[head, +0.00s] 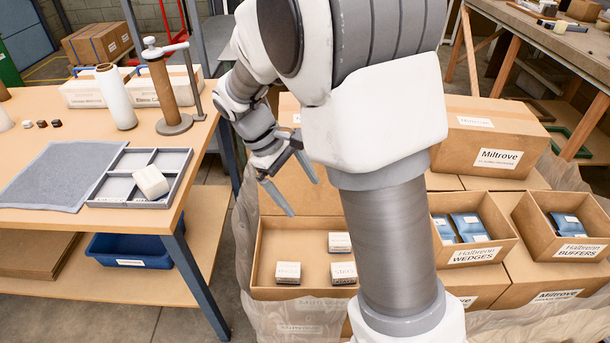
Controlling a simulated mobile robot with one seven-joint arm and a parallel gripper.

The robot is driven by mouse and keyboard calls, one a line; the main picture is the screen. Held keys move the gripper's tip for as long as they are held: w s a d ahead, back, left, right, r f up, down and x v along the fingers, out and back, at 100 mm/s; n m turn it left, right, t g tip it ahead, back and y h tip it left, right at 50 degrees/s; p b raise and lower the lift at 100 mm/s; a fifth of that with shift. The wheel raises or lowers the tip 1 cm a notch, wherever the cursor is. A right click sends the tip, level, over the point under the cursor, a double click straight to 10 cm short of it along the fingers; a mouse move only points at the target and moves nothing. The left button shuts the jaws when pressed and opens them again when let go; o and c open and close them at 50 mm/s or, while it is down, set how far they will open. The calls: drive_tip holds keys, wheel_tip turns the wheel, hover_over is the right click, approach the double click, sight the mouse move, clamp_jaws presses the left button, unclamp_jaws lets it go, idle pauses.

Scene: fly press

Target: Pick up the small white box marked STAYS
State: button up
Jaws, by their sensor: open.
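Three small white boxes sit in the open carton (268,240) at the lower middle: one at the left (288,269), one at the back (340,240) and one at the front right (343,270). The front right one has dark lettering that may read STAYS, but it is too small to be sure. Another small white box (151,181) lies tilted on the grey divided tray (180,183) on the table; I cannot read any mark on it. My gripper (303,198) is open and empty, above the carton's back left part. My arm hides the carton's right side.
A wooden table (190,228) at the left holds a grey mat (55,178), a white cylinder (116,100) and a brown roll on a stand (162,90). Cartons marked WEDGES (478,255) and BUFFERS (580,248) stand open at the right. Clear plastic wrap surrounds the stack.

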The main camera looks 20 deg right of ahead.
drive_tip(key=w+f+n+h+b, duration=0.1)
drive_tip(key=f+n+h+b, duration=0.1)
drive_tip(key=f, duration=0.9)
drive_tip(key=w+a+f+n+h+b, duration=0.1)
drive_tip(key=w+f+n+h+b, duration=0.1)
drive_tip(key=f, duration=0.9)
drive_tip(key=w+a+f+n+g+h+b, duration=0.1)
drive_tip(key=f+n+h+b, duration=0.2)
drive_tip(key=f, duration=0.8)
drive_tip(key=shift+w+a+f+n+h+b, duration=0.25)
drive_tip(key=shift+n+h+b, duration=0.15)
drive_tip(key=shift+n+h, duration=0.25)
drive_tip(key=shift+s+d+f, duration=0.1)
drive_tip(key=shift+d+f, duration=0.1)
drive_tip(key=shift+f, duration=0.15)
drive_tip(key=b+x, duration=0.2)
drive_tip(key=x, duration=0.8)
drive_tip(key=shift+d+f, duration=0.15)
drive_tip(key=shift+d, duration=0.2)
drive_tip(key=shift+b+x, duration=0.9)
drive_tip(key=shift+x, duration=2.3)
drive_tip(key=shift+r, duration=0.2)
clamp_jaws()
